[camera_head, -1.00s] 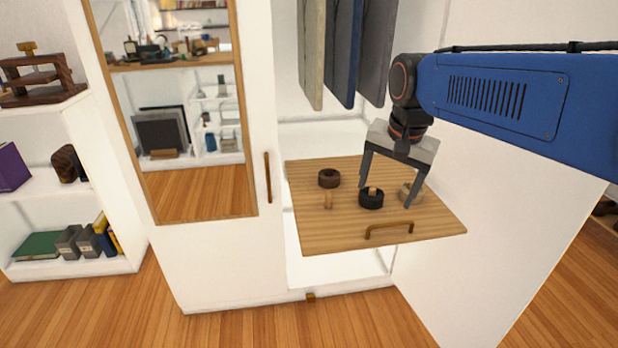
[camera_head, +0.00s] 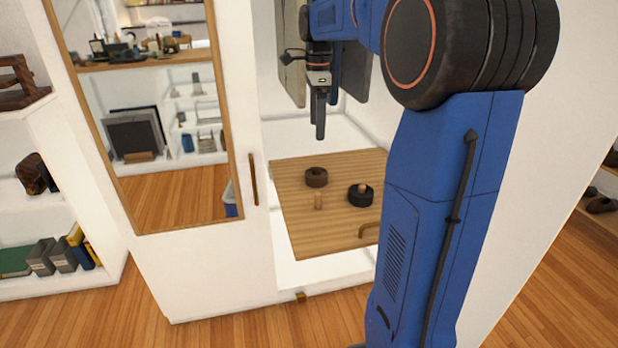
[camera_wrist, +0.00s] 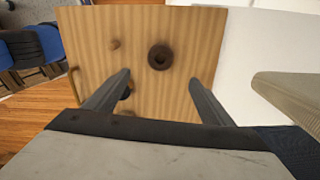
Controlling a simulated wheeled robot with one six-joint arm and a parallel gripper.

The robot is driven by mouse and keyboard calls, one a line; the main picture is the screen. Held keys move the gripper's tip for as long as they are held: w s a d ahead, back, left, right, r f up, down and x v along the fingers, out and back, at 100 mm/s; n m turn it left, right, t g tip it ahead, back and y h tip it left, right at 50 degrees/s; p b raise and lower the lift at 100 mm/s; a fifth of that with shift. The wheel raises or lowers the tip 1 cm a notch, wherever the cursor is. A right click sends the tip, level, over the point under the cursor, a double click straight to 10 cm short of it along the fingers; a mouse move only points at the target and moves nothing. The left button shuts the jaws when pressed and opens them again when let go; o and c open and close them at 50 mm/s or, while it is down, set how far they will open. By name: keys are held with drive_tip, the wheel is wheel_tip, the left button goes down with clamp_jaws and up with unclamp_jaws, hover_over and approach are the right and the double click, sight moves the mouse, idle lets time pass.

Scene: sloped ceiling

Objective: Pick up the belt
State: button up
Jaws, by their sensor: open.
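A brown rolled belt (camera_head: 316,177) lies on the wooden pull-out shelf (camera_head: 290,225) in the wardrobe. A black rolled belt (camera_head: 360,195) sits around a peg to its right. My gripper (camera_head: 320,125) is raised above and behind the brown roll, empty, apart from the shelf. In the wrist view my gripper (camera_wrist: 160,82) has its fingers spread wide, with the brown rolled belt (camera_wrist: 160,57) showing between and beyond them. The black roll is mostly hidden behind the left finger there.
A bare wooden peg (camera_head: 318,202) stands in front of the brown roll. Hanging clothes (camera_head: 290,60) are close to my gripper; a garment edge (camera_wrist: 290,90) shows at right in the wrist view. The mirrored door (camera_head: 150,110) is at left. The shelf has a handle (camera_head: 369,229) at its front.

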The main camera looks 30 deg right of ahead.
sight(315, 170)
wheel_tip(315, 170, down, 17)
drive_tip(key=shift+w, duration=0.1)
idle(0.7)
drive_tip(key=shift+c, duration=0.2)
drive_tip(key=c, duration=1.2)
drive_tip(key=shift+r, duration=0.2)
